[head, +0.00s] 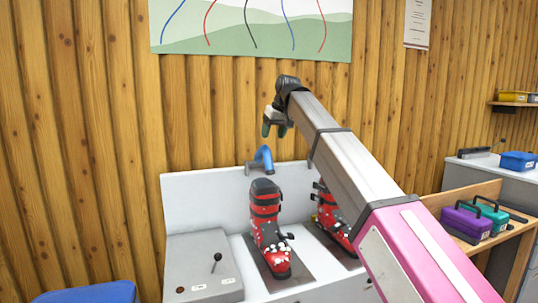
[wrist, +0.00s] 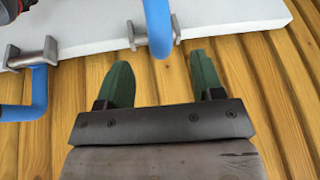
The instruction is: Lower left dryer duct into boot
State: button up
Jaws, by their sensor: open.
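The left dryer duct (head: 263,158) is a bent blue tube at the top of the white back panel, above the left boot (head: 267,230). That boot is red and black and stands upright. My gripper (head: 274,131) is open and empty above this duct, its green fingers pointing down. In the wrist view, one blue duct (wrist: 158,25) lines up with the gap between my fingertips (wrist: 160,60), near its rounded bend; I see no contact. A second blue duct (wrist: 38,90) is off to the left there. In the head view my arm hides it.
The right boot (head: 334,215) is partly behind my arm. The white panel (head: 205,190) stands before a plank wall. A grey box with a lever (head: 203,268) is left of the boots. A wooden shelf (head: 515,240) with purple and teal boxes is right.

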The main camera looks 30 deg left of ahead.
send_over(269, 172)
jog(key=w+a, duration=0.3)
jog(key=w, duration=0.1)
jog(key=f, duration=0.9)
jog(key=shift+s, duration=0.2)
grip_shut()
jog(key=shift+s+d+f+t+y, duration=0.2)
jog(key=shift+d+f+y, duration=0.1)
jog(key=shift+f, duration=0.1)
jog(key=shift+s+d+f+t+y, duration=0.15)
jog(key=shift+s+f+t+y, duration=0.05)
jog(key=shift+f+y, duration=0.15)
jog(key=shift+s+d+f+t+y, duration=0.1)
jog(key=shift+d+f+t+y, duration=0.05)
jog(key=shift+f+t+y, duration=0.2)
jog(key=shift+s+d+f+t+y, duration=0.1)
jog(key=shift+f+t+y, duration=0.1)
jog(key=shift+f, duration=0.2)
notch_tip(269, 172, down, 2)
jog(key=shift+s+d+t+y, duration=0.1)
jog(key=shift+t+y, duration=0.45)
jog(key=shift+y, duration=0.15)
jog(key=shift+f+n+t+y, duration=0.3)
jog(key=shift+f+t+y, duration=0.1)
jog(key=shift+f+y, duration=0.25)
jog(key=shift+f, duration=0.15)
